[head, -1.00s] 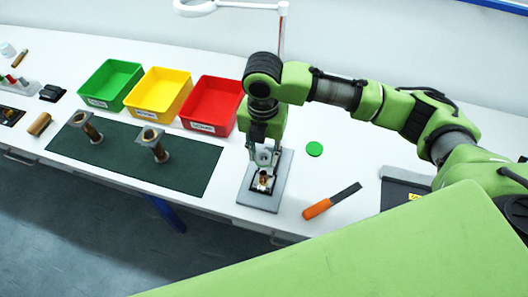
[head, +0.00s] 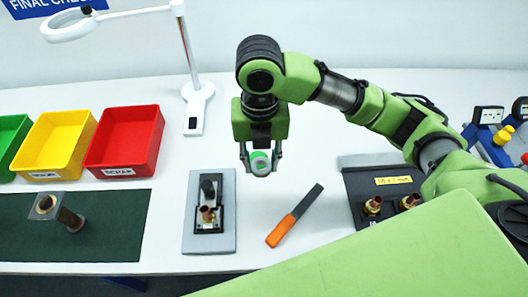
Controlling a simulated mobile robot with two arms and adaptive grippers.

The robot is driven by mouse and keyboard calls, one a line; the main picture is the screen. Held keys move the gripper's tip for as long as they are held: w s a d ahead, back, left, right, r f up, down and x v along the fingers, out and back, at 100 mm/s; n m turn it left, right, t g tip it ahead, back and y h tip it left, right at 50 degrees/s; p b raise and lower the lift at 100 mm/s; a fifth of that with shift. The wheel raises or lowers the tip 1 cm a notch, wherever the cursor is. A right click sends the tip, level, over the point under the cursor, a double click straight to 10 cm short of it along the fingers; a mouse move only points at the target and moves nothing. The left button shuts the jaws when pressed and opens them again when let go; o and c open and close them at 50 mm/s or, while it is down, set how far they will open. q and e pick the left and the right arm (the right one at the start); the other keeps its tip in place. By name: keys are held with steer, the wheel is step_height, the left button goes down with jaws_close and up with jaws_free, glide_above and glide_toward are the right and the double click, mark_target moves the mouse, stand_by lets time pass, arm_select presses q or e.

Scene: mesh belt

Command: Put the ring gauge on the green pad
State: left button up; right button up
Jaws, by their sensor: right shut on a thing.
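My right gripper (head: 261,160) points down and is shut on the ring gauge (head: 261,167), a small grey ring between its fingertips. My left gripper is not in view.
A grey fixture plate (head: 186,215) with a brass fitting (head: 207,213) stands left of the gripper. An orange-handled file (head: 281,231) lies in front. A red bin (head: 127,138) and a magnifier lamp (head: 197,105) stand at left, a dark labelled tray (head: 357,185) at right.

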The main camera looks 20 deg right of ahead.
steer(key=w+d+f+p, duration=0.2)
steer(key=w+f, duration=0.1)
steer(key=w, duration=0.3)
glide_toward(258, 153)
steer(key=s+f, duration=0.2)
steer(key=shift+s+a+f+p, duration=0.3)
steer(key=shift+a+p, duration=0.05)
steer(key=shift+a, duration=0.05)
steer(key=shift+w+f, duration=0.15)
steer(key=shift+f, duration=0.05)
step_height(258, 153, down, 3)
steer(key=shift+w+d+r+p, duration=0.1)
steer(key=shift+w+p, duration=0.05)
steer(key=shift+p, duration=0.85)
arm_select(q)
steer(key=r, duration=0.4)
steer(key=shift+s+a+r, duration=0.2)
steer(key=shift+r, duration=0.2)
arm_select(e)
steer(key=shift+f, duration=0.35)
steer(key=shift+f, duration=0.2)
steer(key=o, duration=1.2)
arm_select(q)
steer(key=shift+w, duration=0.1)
arm_select(e)
steer(key=shift+o, duration=0.2)
